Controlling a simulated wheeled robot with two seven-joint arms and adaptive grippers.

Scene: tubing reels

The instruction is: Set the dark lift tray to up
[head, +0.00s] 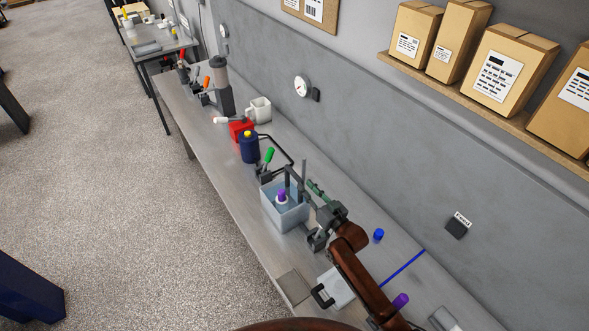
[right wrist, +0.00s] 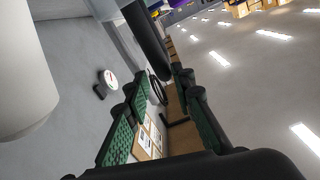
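I cannot identify the dark lift tray for certain. A flat dark grey-brown plate (head: 293,287) lies low at the bench's front edge, beside a pale case with a black handle (head: 337,288). My right gripper (head: 317,190) is above the bench, just right of a pale blue bin (head: 271,213). Its green-padded fingers are apart in the right wrist view (right wrist: 163,125), with nothing seen held. A dark bar (right wrist: 148,38) shows beyond them. Dark upright parts (head: 303,175) stand near the gripper; my arm hides some of the bench there. My left gripper is out of view.
The bin holds a purple-capped bottle (head: 282,197). Behind it stand a green-handled clamp (head: 268,157), a dark blue bottle (head: 249,149) and a red block (head: 240,128). A blue cap (head: 378,235) is right of my arm. A shelf of boxes (head: 480,105) hangs above.

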